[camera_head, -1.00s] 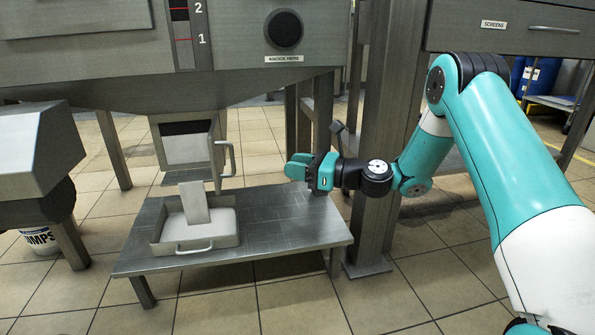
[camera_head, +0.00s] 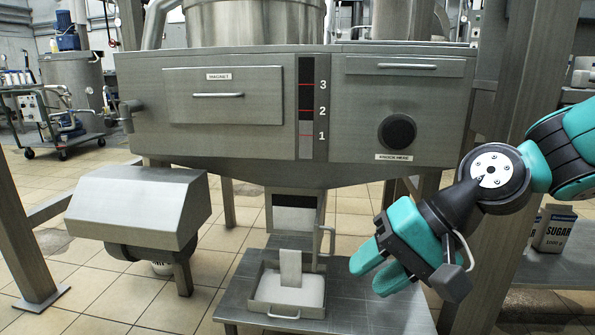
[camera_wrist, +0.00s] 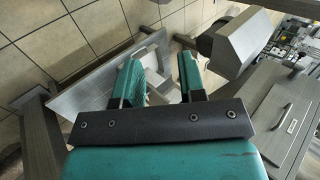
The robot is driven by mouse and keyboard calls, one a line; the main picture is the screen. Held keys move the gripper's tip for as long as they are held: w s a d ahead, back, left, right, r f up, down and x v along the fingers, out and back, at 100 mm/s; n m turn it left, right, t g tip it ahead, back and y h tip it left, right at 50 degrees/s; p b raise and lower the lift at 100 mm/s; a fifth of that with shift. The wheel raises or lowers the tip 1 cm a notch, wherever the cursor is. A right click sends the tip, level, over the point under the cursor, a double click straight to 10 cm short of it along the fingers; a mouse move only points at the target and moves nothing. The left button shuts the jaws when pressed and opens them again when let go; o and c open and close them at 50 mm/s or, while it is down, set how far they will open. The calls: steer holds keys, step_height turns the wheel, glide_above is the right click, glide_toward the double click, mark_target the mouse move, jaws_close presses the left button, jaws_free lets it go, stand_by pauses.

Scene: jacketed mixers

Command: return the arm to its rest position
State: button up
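My gripper (camera_head: 371,272) is raised in front of the machine's right side, its teal fingers pointing left and down. In the wrist view my gripper (camera_wrist: 160,72) has its two fingers apart with nothing held between them. My arm is bent and reaches in from the right edge of the head view. A shallow metal tray (camera_head: 262,293) with a light filling and an upright pale slab (camera_head: 291,268) sits on the low steel table (camera_head: 375,315), to the left of and below my gripper. My gripper touches none of these.
The steel machine (camera_head: 235,140) with a magnet drawer (camera_head: 225,97) and a round black knob (camera_head: 397,132) stands close behind my gripper. A steel post (camera_head: 490,230) is just right of it. A sugar package (camera_head: 554,230) stands on a shelf at right.

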steer(key=s+d+r+n+g+h+p, duration=0.1)
steer(key=s+d+r+n+h+p, duration=0.1)
steer(key=s+r+n+p, duration=0.3)
steer(key=s+d+r+n+h+p, duration=0.2)
steer(key=s+d+r+n, duration=0.1)
steer(key=s, duration=0.5)
step_height(320, 180, up, 36)
steer(key=p, duration=3.5)
steer(key=shift+w+a+p, duration=0.2)
steer(key=shift+w+p, duration=0.1)
steer(key=shift+w, duration=0.1)
steer(key=shift+f, duration=0.1)
